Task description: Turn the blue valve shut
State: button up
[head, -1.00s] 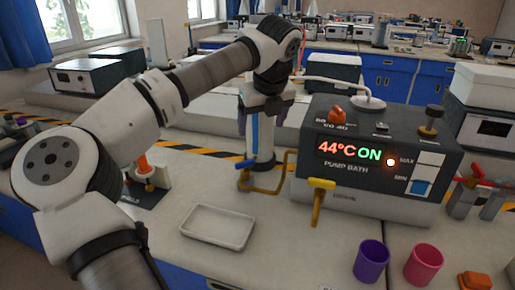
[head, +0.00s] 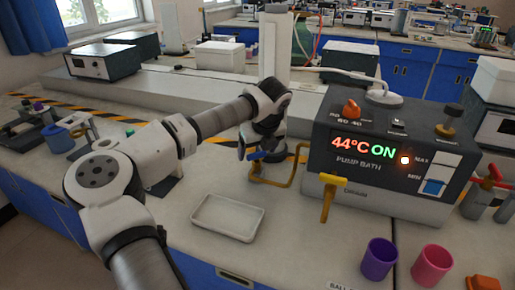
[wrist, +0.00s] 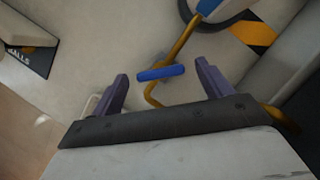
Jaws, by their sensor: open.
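The blue valve handle (head: 257,156) sits on a brass pipe (head: 292,170) at the left of the pump bath. In the wrist view the blue handle (wrist: 161,72) lies between the two purple fingers of my gripper (wrist: 163,70), with a gap on each side. My gripper is open and holds nothing. In the head view it is just above and behind the blue handle, with its fingers mostly hidden by my arm and the handle. The pump bath (head: 345,175) display reads 44°C ON.
A white tray (head: 227,217) lies in front of the blue valve. Purple (head: 379,258) and pink (head: 432,265) cups stand at the front right. Red-handled valves (head: 492,178) are at the right edge.

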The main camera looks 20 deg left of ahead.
jog(key=shift+f, duration=0.2)
jog(key=shift+a, duration=0.1)
jog(key=c, duration=1)
jog(key=shift+m+b, duration=0.3)
jog(key=shift+b, duration=0.1)
jog(key=m+b, duration=0.2)
jog(key=shift+a+f+m+t+h, duration=0.1)
jog(key=shift+f+m+t+h, duration=0.05)
jog(key=shift+m+t+h, duration=0.2)
jog(key=m+h+b, duration=0.1)
jog(key=m, duration=0.2)
jog(key=shift+a+t, duration=0.1)
jog(key=shift+t, duration=0.15)
jog(key=shift+r+m+h, duration=0.25)
jog(key=shift+m+h, duration=0.5)
jog(key=shift+m, duration=0.6)
